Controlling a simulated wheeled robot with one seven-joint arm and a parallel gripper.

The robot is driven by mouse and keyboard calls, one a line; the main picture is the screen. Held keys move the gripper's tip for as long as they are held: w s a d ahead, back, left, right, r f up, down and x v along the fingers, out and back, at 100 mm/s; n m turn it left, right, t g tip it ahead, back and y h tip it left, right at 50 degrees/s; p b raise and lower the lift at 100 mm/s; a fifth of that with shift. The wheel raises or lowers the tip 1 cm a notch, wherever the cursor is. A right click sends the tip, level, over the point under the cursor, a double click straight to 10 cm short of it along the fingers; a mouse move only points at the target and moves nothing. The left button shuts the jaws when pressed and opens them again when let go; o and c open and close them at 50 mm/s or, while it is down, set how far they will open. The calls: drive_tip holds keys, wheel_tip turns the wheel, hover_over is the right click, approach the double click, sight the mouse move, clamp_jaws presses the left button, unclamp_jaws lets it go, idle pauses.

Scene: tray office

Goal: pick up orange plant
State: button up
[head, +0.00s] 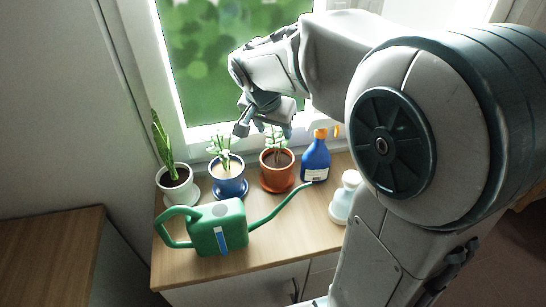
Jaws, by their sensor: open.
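The orange plant (277,171) is a terracotta-orange pot with a small green plant, standing upright on the wooden cabinet top below the window. It is between a blue pot and a blue spray bottle. My gripper (264,131) is open and empty, in front of the window at the height of the plants' leaves. In the picture its fingers are over the top of the orange plant's leaves and hide part of them. I cannot tell whether they touch.
A blue pot with a plant (229,183) and a white pot with a tall leaf plant (176,186) stand to the left. A blue spray bottle (316,162) stands close on the right. A green watering can (216,228) and a white bottle (343,203) are nearer.

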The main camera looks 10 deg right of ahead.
sight(277, 138)
drive_tip(key=shift+p+x, duration=0.6)
drive_tip(key=shift+x, duration=3.25)
clamp_jaws()
